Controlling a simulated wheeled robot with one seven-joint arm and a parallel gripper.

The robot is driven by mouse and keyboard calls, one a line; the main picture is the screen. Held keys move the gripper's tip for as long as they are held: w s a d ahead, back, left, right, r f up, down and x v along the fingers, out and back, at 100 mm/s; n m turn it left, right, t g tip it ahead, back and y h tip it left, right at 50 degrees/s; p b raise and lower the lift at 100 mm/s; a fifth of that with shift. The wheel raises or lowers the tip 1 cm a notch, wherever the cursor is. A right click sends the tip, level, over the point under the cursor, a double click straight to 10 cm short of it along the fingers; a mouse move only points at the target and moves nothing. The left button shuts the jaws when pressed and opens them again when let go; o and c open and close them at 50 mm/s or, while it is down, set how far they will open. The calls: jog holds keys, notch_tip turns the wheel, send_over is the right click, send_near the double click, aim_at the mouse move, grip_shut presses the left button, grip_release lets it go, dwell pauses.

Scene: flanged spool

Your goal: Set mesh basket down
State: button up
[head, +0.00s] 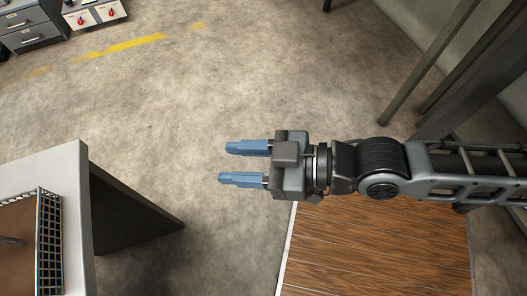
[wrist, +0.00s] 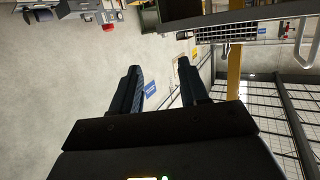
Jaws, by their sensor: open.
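The mesh basket (head: 48,240) sits on a pale-topped table at the lower left of the head view, cut off by the frame edge. It has dark mesh walls and a brown inside, with a small grey part showing in it. My gripper (head: 232,163) reaches in from the right with its two blue fingers apart and nothing between them. It is over open floor, well to the right of the basket. In the wrist view my two dark fingers (wrist: 158,75) are spread and empty. A dark mesh panel (wrist: 228,32) shows at the top right there; I cannot tell whether it is the basket.
The pale table (head: 75,165) has a dark side and stands left of my gripper. A wooden-plank surface (head: 370,250) lies below my arm. Grey drawers (head: 35,30) stand at the far left. Dark posts (head: 430,60) rise at the right. Concrete floor between is clear.

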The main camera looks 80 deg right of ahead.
jog(key=s+d+r+m+h, duration=0.1)
jog(key=s+r, duration=0.1)
jog(key=s, duration=0.6)
jog(key=shift+s+r+g, duration=0.2)
jog(key=shift+s+g, duration=0.1)
